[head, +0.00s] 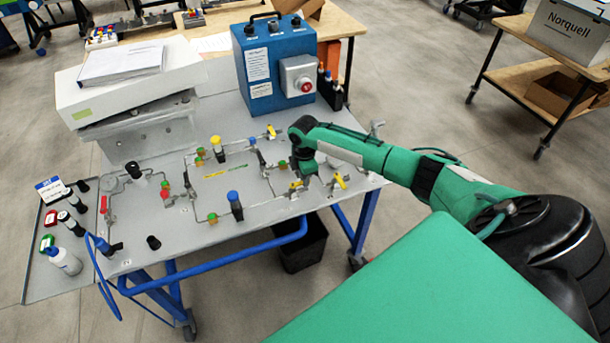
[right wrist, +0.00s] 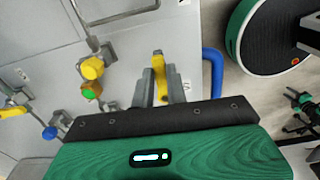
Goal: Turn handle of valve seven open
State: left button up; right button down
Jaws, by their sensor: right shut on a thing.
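My right gripper (head: 303,178) comes down over the right part of the grey panel in the head view. In the right wrist view its two grey fingers (right wrist: 160,86) are closed around a yellow valve handle (right wrist: 158,66), which points away between them. In the head view a yellow handle (head: 297,185) shows right at the fingers. Other yellow handles sit nearby, one to the right (head: 340,181) and one farther back (head: 271,131). I cannot read any valve numbers. My left gripper is not in view.
The panel (head: 190,225) carries thin pipes and several coloured fittings. A blue box with a red knob (head: 275,65) stands behind my right gripper. A blue rail (head: 215,255) runs along the front. Bottles (head: 64,261) stand at the left.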

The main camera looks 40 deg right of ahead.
jog(key=shift+w, duration=0.2)
dwell(0.4)
jog(key=c, duration=1.4)
grip_release()
jog(key=shift+r, duration=0.1)
notch_tip(320, 180, up, 14)
jog(key=b, duration=0.3)
jog(key=shift+f, duration=0.2)
